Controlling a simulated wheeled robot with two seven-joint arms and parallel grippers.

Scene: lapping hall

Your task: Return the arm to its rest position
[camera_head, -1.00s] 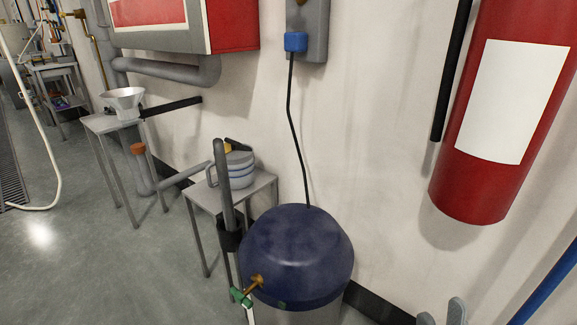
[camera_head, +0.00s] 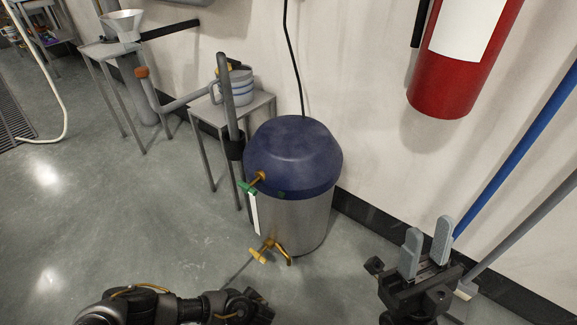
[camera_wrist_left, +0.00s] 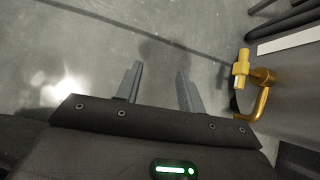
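My right gripper (camera_head: 427,245) stands at the lower right of the head view with its two grey fingers pointing up. The fingers are apart with nothing between them. My left arm (camera_head: 170,306) lies across the bottom edge of the head view; its fingers cannot be made out there. In the left wrist view my left gripper (camera_wrist_left: 158,88) shows two separated fingers over bare floor, with nothing between them.
A steel drum (camera_head: 295,225) with a blue lid stands ahead of my arms. Its brass tap (camera_head: 268,250) also shows right of the left fingers (camera_wrist_left: 262,80). A red extinguisher (camera_head: 462,70) hangs on the wall. Blue pole (camera_head: 515,150) leans right.

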